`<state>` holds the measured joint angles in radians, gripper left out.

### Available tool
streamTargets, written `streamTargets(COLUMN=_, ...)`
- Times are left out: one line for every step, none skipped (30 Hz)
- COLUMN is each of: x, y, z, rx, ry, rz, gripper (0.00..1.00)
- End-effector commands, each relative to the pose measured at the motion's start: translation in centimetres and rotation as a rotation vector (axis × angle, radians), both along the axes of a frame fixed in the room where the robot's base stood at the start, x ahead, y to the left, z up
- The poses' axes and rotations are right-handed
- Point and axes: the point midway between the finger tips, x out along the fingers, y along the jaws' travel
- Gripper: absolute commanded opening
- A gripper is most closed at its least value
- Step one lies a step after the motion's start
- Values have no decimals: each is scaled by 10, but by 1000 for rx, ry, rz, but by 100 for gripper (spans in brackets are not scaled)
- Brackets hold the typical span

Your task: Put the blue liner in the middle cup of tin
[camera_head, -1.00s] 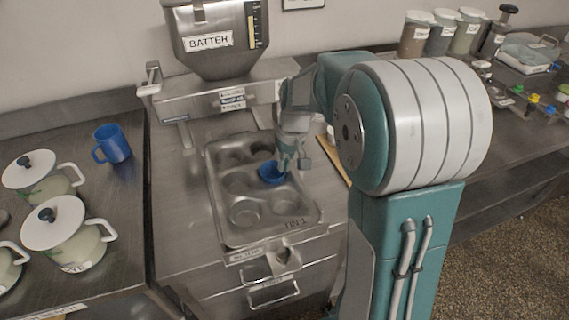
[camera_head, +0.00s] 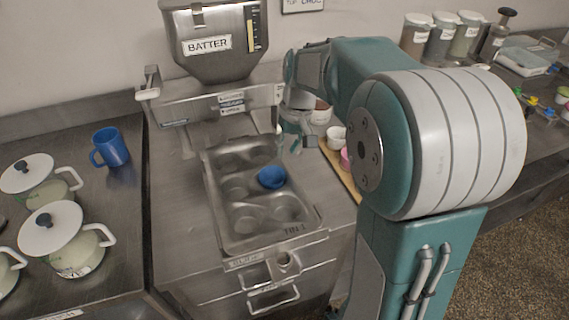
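The blue liner (camera_head: 271,178) sits at the right-hand cup of the middle row of the metal tin (camera_head: 222,222). It looks roughly upright, and its lower part is hidden in the cup. The tin has two columns of cups and lies on the steel counter, with a "TIN 1" label at its near right corner. My gripper (camera_head: 290,150) is above and slightly behind the liner, apart from it, with open, empty fingers near the tin's far right edge.
A batter dispenser (camera_head: 215,40) stands behind the tin. A board with small cups (camera_head: 337,137) lies right of it, partly hidden by my arm. A blue mug (camera_head: 111,147) and white-lidded pots (camera_head: 62,238) stand on the left counter. Lidded jars (camera_head: 441,36) stand at the back right.

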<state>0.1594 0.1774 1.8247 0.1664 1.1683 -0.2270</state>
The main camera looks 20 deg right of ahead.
Motion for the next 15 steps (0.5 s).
streamTargets(x=0, y=-2, z=12, rx=-1, ry=-5, rz=-1, gripper=43)
streamTargets(x=1, y=-3, z=18, rx=-1, ry=-5, rz=-1, gripper=43)
streamTargets(x=1, y=-4, z=25, rx=-1, ry=-4, rz=-1, gripper=43)
streamTargets(x=0, y=-5, z=30, rx=-1, ry=-3, rz=0, gripper=43)
streamTargets(x=0, y=-6, z=35, rx=-1, ry=-4, rz=-1, gripper=43)
streamTargets(x=0, y=-6, z=40, rx=-1, ry=-2, rz=0, gripper=43)
streamTargets(x=0, y=-7, z=44, rx=-1, ry=-3, rz=0, gripper=43)
streamTargets(x=1, y=-7, z=47, rx=-1, ry=-3, rz=0, gripper=43)
streamTargets(x=0, y=-8, z=50, rx=-1, ry=-1, rz=0, gripper=43)
streamTargets(x=0, y=-8, z=52, rx=-1, ry=-1, rz=0, gripper=43)
streamTargets(x=0, y=-8, z=53, rx=-1, ry=-2, rz=0, gripper=43)
streamTargets(x=-1, y=-8, z=55, rx=-2, ry=-4, rz=-1, gripper=43)
streamTargets(x=-3, y=-7, z=57, rx=-4, ry=-7, rz=-1, gripper=43)
streamTargets(x=-6, y=-6, z=59, rx=-7, ry=-12, rz=-1, gripper=43)
streamTargets(x=-11, y=-4, z=62, rx=-12, ry=-23, rz=-2, gripper=43)
